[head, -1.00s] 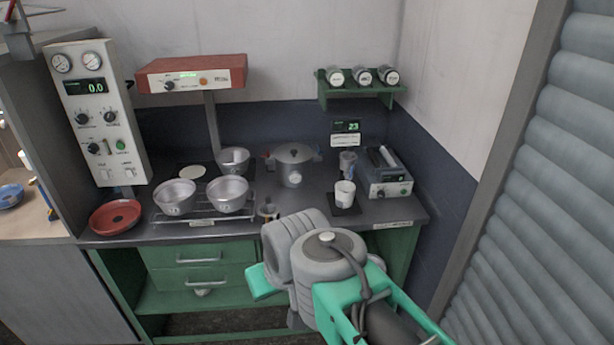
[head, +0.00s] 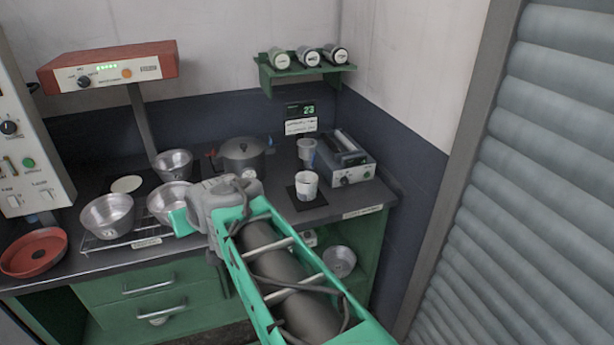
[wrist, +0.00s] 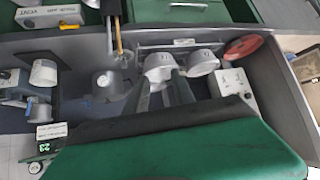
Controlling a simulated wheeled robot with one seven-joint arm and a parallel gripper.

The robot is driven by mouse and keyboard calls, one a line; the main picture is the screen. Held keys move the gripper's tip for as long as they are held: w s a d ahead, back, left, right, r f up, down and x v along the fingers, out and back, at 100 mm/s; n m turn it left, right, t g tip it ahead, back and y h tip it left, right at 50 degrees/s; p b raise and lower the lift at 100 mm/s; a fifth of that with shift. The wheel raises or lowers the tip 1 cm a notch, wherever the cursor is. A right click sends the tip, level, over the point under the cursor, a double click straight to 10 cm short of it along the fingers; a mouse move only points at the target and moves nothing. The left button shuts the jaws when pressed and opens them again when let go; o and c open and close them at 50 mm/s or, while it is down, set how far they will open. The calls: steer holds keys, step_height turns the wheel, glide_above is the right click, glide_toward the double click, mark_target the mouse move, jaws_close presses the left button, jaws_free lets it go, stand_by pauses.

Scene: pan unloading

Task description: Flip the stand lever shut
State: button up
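In the wrist view, a thin brass-coloured rod (wrist: 117,38), which looks like the stand lever, sticks up beside the lidded pot (wrist: 106,84) and crosses the counter's front edge. Its exact pivot and setting are too small to tell. My gripper (wrist: 161,76) reaches over the counter with its two dark fingers apart and nothing visible between them. The fingertips point at a metal pan (wrist: 158,64), to the right of the rod. In the head view, my wrist hides the stand and the fingers.
Metal pans (head: 108,215) sit on a wire rack at the left, beside a red dish (head: 34,251). The lidded pot (head: 241,156) stands behind my wrist. A white cup (head: 306,186) and a grey device (head: 343,161) are at the right. Little clear counter shows.

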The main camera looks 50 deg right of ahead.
steer(key=w+d+f+m+t+h+b, duration=0.1)
steer(key=w+d+f+b, duration=0.15)
steer(key=d, duration=0.35)
steer(key=w+d+f+m+t+h+b, duration=0.1)
steer(key=d+f+h+b, duration=0.15)
steer(key=d, duration=0.35)
steer(key=m+t+h+b, duration=0.2)
steer(key=m+h+b, duration=0.3)
steer(key=h+b, duration=0.15)
glide_toward(313, 160)
steer(key=p+x, duration=0.2)
steer(key=x, duration=0.6)
steer(key=shift+r, duration=0.25)
steer(key=shift+d, duration=0.1)
steer(key=shift+c, duration=0.5)
jaws_close()
